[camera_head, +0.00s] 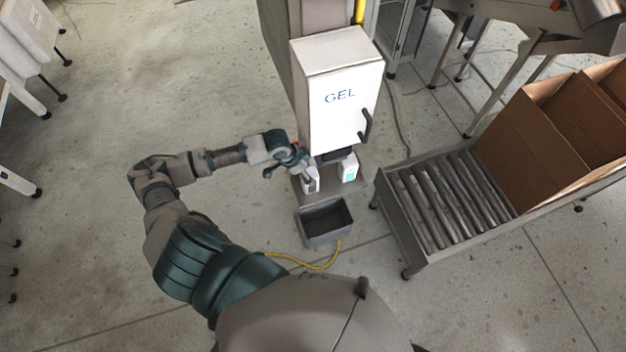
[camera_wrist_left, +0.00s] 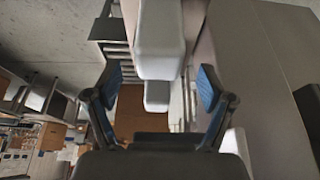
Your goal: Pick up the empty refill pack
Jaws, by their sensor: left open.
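Two white packs stand on the small shelf under the dispenser marked GEL. The left pack (camera_head: 311,181) is beside my left gripper (camera_head: 302,168), which partly hides it. The right pack (camera_head: 349,168) has a teal label. I cannot tell by sight which one is empty. In the left wrist view, my left gripper (camera_wrist_left: 162,82) is open, its blue-padded fingers apart. A white pack (camera_wrist_left: 160,40) shows large in line with the gap between them, and a second white shape (camera_wrist_left: 157,97) lies beyond it. No grip on either is visible. My right gripper is not in view.
The white GEL dispenser box (camera_head: 336,95) with a dark handle hangs just above the shelf (camera_head: 327,187). A dark open bin (camera_head: 326,222) stands in front of it. A roller conveyor (camera_head: 440,205) with cardboard boxes (camera_head: 540,135) is at the right.

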